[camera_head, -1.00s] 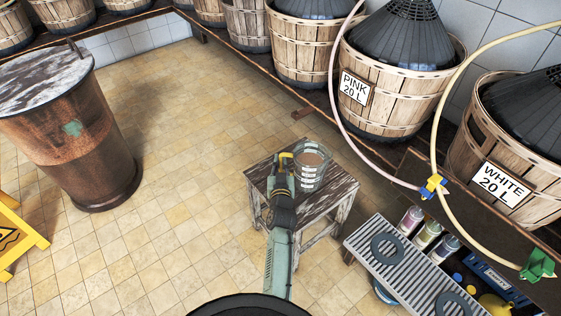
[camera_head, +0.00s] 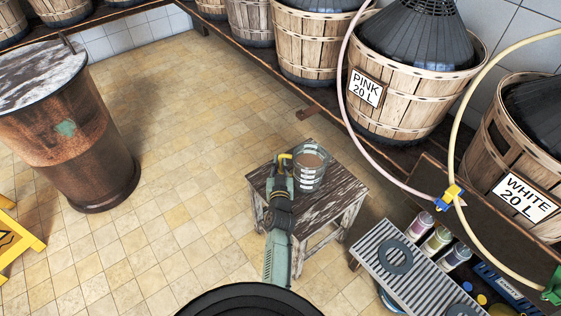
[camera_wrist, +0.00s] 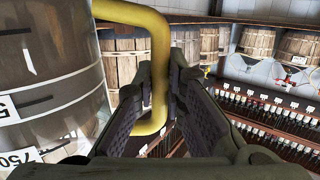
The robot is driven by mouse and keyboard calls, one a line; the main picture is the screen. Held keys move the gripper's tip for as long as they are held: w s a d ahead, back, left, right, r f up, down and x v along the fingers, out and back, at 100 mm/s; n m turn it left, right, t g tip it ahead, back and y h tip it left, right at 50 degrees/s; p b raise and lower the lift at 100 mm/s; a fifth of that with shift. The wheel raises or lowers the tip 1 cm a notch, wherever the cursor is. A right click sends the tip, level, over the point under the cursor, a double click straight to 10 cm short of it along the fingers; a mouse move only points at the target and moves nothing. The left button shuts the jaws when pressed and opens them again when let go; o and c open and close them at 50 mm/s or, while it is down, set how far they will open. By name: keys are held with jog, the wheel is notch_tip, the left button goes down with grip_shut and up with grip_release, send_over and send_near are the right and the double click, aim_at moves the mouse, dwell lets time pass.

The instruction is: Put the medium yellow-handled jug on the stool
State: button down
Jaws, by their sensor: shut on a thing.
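The clear jug with a yellow handle and graduation marks (camera_head: 311,172) is upright over the far part of the stool's top in the head view. I cannot tell whether its base touches the wood. The stool (camera_head: 325,203) has a worn, dark plank top and pale legs. My gripper (camera_head: 281,168) is at the jug's left side, shut on the yellow handle. In the wrist view the handle (camera_wrist: 158,75) passes between the fingers of my gripper (camera_wrist: 168,95), and the marked jug wall (camera_wrist: 50,60) fills the left side.
A slatted grey bench (camera_head: 420,285) stands close to the stool's right, with several bottles (camera_head: 437,240) behind it. Basketed demijohns (camera_head: 415,95) line the wall, with hoses hanging in front. A rusty barrel (camera_head: 70,150) stands left. The tiled floor between is clear.

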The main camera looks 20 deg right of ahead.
jog(key=shift+r, duration=0.25)
jog(key=c, duration=2.1)
grip_release()
jog(key=shift+f, duration=0.3)
jog(key=o, duration=0.4)
jog(key=shift+o, duration=0.2)
jog(key=shift+r, duration=0.2)
